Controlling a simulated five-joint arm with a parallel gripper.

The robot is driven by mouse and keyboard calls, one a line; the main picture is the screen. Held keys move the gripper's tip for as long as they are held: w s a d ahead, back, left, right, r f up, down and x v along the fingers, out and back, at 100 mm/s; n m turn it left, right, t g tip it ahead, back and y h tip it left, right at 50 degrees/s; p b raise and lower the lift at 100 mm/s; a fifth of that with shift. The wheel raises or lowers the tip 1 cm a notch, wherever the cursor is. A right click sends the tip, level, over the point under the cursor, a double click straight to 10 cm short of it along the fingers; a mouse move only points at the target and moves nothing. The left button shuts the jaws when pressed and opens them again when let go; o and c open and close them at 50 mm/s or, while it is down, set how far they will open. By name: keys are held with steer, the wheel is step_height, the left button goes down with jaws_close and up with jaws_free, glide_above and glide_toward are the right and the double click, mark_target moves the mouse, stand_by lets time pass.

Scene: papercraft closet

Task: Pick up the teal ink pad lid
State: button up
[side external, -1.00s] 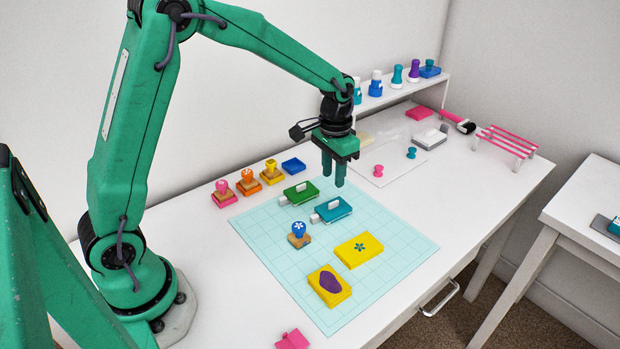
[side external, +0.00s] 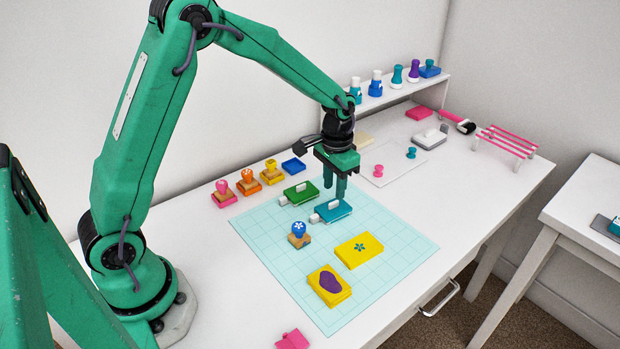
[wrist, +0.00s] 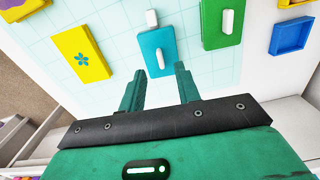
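The teal ink pad lid (side external: 336,214) lies on the light teal grid mat (side external: 385,228), with a white handle (wrist: 161,58) on top. In the wrist view the teal lid (wrist: 154,42) is just beyond my fingertips. My gripper (side external: 335,191) points down, close above the lid's far edge in the side view. In the wrist view my gripper (wrist: 159,78) has its two fingers apart with nothing between them. The handle lies in line with the gap between the fingers. I cannot tell the exact height left between the fingertips and the lid.
A green ink pad (side external: 299,194) lies close beside the teal one. A blue-topped stamp (side external: 299,235) and two yellow pieces (side external: 359,249) (side external: 329,286) sit on the mat. Several stamps and a blue tray (side external: 293,165) line its back edge. The mat's right part is clear.

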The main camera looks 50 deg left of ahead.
mark_target(334, 202)
steer(key=shift+w+f, duration=0.1)
steer(key=shift+f, duration=2.25)
steer(key=shift+c, duration=0.4)
jaws_close()
